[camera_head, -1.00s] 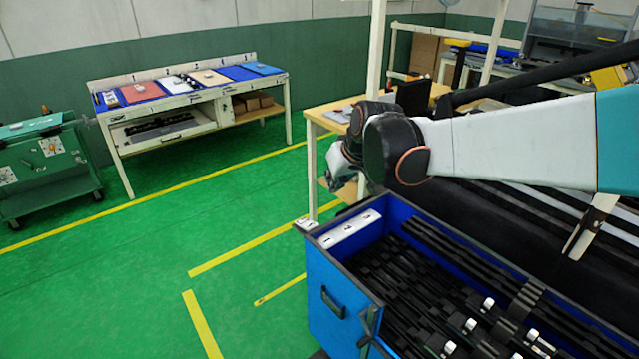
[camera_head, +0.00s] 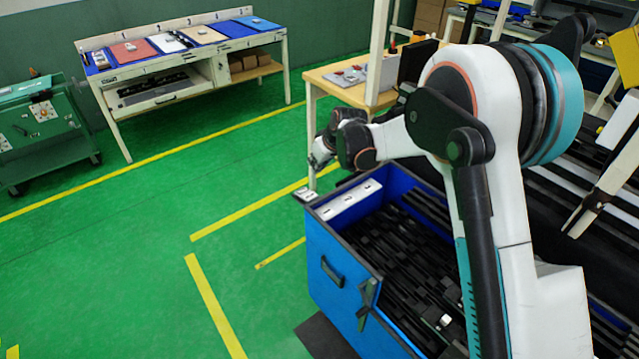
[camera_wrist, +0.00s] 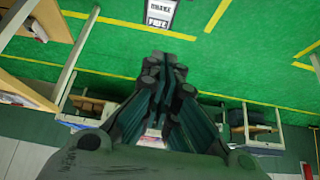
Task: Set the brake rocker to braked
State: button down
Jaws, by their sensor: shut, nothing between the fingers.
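A small plate lettered BRAKE and FREE (camera_wrist: 160,12) shows at the top edge of the wrist view, cut off by the frame. In the head view a small pale plate (camera_head: 306,194) sits at the near left corner of the blue bin's rim and seems to be the same one. The rocker's position cannot be read. My gripper (camera_head: 319,158) is above and slightly right of that plate, apart from it. In the wrist view its fingers (camera_wrist: 165,62) are shut and empty, with the lettered plate beyond their tips.
The blue bin (camera_head: 335,290) holds many black strips and has a handle on its side. A wooden table (camera_head: 325,78) stands behind it. A workbench with coloured mats (camera_head: 190,60) and a green cart (camera_head: 40,135) are at the left. The green floor between is clear.

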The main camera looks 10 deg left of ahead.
jog(key=shift+d+x, duration=0.2)
jog(key=shift+x, duration=1)
jog(key=shift+w, duration=0.1)
jog(key=shift+f, duration=0.15)
jog(key=b, duration=0.3)
send_over(303, 194)
jog(key=s+d, duration=0.1)
jog(key=d, duration=0.1)
jog(key=f, duration=0.8)
jog(key=shift+a+f, duration=0.25)
notch_tip(303, 194, down, 2)
jog(key=shift+s+d+f+b, duration=0.15)
jog(key=shift+b, duration=0.25)
jog(key=shift+s+d+f, duration=0.15)
jog(key=shift+f, duration=0.55)
